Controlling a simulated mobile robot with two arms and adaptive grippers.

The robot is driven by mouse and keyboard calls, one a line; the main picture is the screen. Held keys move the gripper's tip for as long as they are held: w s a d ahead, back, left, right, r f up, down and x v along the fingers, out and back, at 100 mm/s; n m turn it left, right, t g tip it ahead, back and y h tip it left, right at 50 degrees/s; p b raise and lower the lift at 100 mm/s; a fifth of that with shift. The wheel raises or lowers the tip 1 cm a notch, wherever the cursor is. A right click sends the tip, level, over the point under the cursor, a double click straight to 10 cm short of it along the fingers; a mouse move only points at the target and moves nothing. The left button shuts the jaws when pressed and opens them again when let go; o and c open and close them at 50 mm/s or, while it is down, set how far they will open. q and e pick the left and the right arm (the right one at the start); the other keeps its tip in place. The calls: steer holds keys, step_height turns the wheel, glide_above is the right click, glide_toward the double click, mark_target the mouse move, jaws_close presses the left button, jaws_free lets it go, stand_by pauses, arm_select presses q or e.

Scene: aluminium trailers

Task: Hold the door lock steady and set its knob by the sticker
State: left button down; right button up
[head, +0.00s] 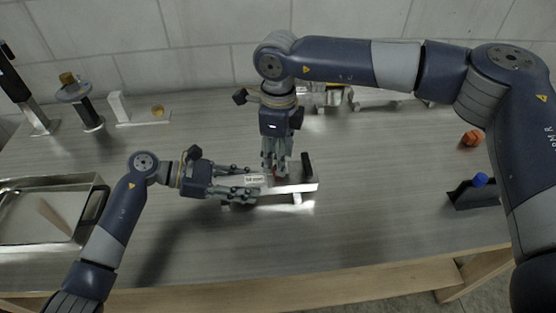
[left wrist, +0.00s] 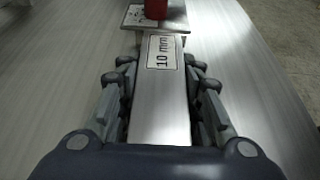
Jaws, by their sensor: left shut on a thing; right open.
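The door lock (head: 301,187) is a silver metal piece lying on the grey table in the middle of the head view. Its long bar (left wrist: 160,115) runs between the fingers of my left gripper (head: 246,187), which is shut on it. A white sticker on the bar reads "10 mm" (left wrist: 165,52). A red knob (left wrist: 156,8) stands upright on the lock's wider plate, cut off by the top edge of the left wrist view.
A shiny metal tray (head: 92,196) lies at the left. Stands and a white block (head: 118,106) are at the back left, with metal parts (head: 375,96) at the back. The front table is clear.

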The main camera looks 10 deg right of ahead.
step_height(320, 180, up, 9)
steer(key=shift+r, duration=0.2)
stand_by(0.3)
arm_select(q)
steer(key=c, duration=1.1)
jaws_free()
steer(key=shift+o, duration=0.2)
steer(key=shift+a, duration=0.1)
